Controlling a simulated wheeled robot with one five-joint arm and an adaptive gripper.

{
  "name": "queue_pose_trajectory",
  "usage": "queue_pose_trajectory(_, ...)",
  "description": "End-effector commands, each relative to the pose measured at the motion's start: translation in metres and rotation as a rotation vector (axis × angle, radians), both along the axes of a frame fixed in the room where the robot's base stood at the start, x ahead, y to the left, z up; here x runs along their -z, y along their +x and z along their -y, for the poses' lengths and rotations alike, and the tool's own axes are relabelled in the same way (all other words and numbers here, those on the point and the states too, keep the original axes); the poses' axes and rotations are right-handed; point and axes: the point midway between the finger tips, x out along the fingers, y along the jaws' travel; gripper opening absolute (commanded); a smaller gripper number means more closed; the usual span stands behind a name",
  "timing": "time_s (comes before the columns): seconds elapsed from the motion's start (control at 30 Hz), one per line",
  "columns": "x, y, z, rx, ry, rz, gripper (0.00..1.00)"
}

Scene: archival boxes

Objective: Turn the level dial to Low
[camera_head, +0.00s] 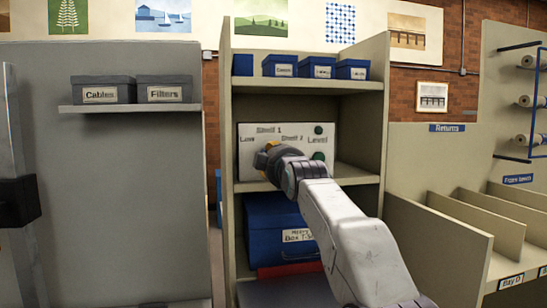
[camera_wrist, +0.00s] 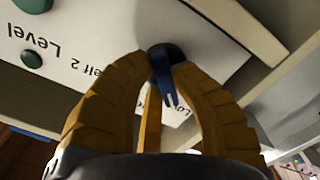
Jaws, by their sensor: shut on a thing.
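The white control panel (camera_head: 300,138) stands on the middle shelf, with labels reading Shelf 1, Shelf 2, Low and Level. My gripper (camera_head: 265,158) is at the panel's left part and hides the dial in the head view. In the wrist view, my gripper's yellow fingers (camera_wrist: 163,72) are closed around the level dial (camera_wrist: 163,52), a dark round knob with a blue pointer (camera_wrist: 164,82). The pointer extends toward the bottom of that picture, between the fingers. The panel's lettering appears upside down there.
Two green buttons, an upper one (camera_head: 318,129) and a lower one (camera_head: 318,155), are on the panel's right. Shelf walls flank the panel closely. A blue box (camera_head: 265,225) sits below, and several small blue boxes (camera_head: 283,66) stand above. Sorting bays (camera_head: 490,215) are at right.

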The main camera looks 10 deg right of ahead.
Motion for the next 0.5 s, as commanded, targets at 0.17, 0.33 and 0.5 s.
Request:
queue_pose_trajectory(0.17,-0.0044,-0.0008,-0.0009,-0.002,-0.058,0.010,0.00)
queue_pose_trajectory(0.33,-0.0042,-0.0008,-0.0010,-0.002,-0.085,0.010,0.00)
queue_pose_trajectory(0.5,-0.0041,-0.0009,-0.0010,-0.002,-0.093,0.010,0.00)
